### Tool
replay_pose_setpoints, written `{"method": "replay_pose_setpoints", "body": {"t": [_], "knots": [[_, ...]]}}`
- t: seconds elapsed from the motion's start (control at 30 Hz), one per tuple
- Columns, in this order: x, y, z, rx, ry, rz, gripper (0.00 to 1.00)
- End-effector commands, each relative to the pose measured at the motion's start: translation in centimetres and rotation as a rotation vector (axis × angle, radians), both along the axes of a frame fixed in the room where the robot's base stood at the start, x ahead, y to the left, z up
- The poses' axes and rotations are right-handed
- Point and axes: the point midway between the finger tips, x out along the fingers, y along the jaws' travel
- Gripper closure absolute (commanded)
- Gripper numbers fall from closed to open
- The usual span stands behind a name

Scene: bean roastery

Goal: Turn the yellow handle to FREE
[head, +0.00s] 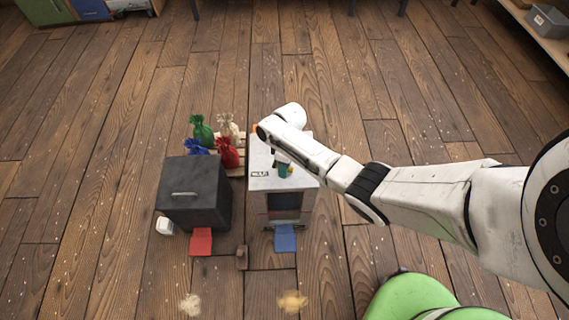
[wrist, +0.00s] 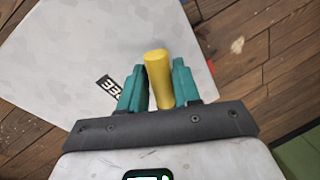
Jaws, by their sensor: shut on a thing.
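The yellow handle (wrist: 158,78) stands up between the two teal fingers of my gripper (wrist: 158,88) in the wrist view. My gripper is shut on it. The handle is over the pale grey top of a box-shaped machine (head: 301,182). A black label (wrist: 109,87) with white letters lies left of the fingers; the left finger hides part of it, and the letters "EE" show. In the head view my gripper (head: 284,170) points down at the machine's top, and my arm and fingers hide most of the handle.
A dark box (head: 190,190) with a light handle stands left of the machine. Red (head: 228,152), green (head: 202,130), blue (head: 195,147) and cream (head: 228,128) sacks stand behind it. A red flap (head: 201,241) and a blue flap (head: 285,238) lie in front. The wooden floor around is mostly clear.

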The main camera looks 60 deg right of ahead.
Motion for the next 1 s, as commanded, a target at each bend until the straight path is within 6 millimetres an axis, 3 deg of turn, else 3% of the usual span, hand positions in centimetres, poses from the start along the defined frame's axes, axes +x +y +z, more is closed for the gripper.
{"method": "replay_pose_setpoints", "body": {"t": [1.0], "knots": [[-0.13, 0.15, 0.25, -0.005, -0.005, -0.949, 0.98]]}}
